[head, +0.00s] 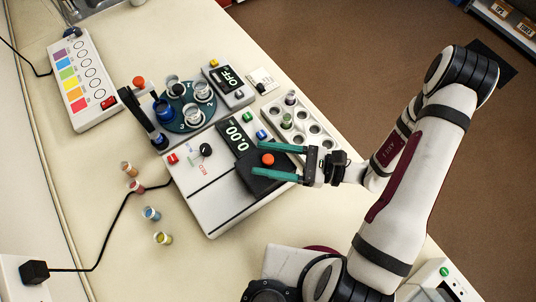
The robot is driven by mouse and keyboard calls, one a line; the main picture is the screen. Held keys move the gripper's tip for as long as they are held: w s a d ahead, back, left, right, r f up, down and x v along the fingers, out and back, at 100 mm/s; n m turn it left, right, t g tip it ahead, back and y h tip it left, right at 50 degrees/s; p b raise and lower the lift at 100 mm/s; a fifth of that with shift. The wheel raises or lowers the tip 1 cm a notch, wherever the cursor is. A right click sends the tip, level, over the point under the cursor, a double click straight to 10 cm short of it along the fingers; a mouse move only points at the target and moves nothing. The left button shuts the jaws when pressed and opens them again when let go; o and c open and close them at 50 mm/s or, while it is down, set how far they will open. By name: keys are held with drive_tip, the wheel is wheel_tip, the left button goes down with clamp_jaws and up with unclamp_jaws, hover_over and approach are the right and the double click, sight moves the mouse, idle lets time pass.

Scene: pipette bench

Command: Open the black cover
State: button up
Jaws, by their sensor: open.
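The black cover (256,184) appears as a dark flat panel on the right part of the white instrument (217,203), and it looks closed. An orange knob (267,160) stands at its upper edge. My gripper (257,159) reaches in from the right with its two teal fingers apart. In this view the knob lies between the fingers, and the lower finger crosses over the cover and hides part of it. I cannot tell whether the fingers touch the knob or the cover.
Left of it are a dark carousel with cups (186,121), a black upright arm (147,118) and a colour-striped box (83,88). A tray with round holes (316,129) sits right, beside my gripper.

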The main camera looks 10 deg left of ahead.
clamp_jaws()
idle(0.3)
idle(1.1)
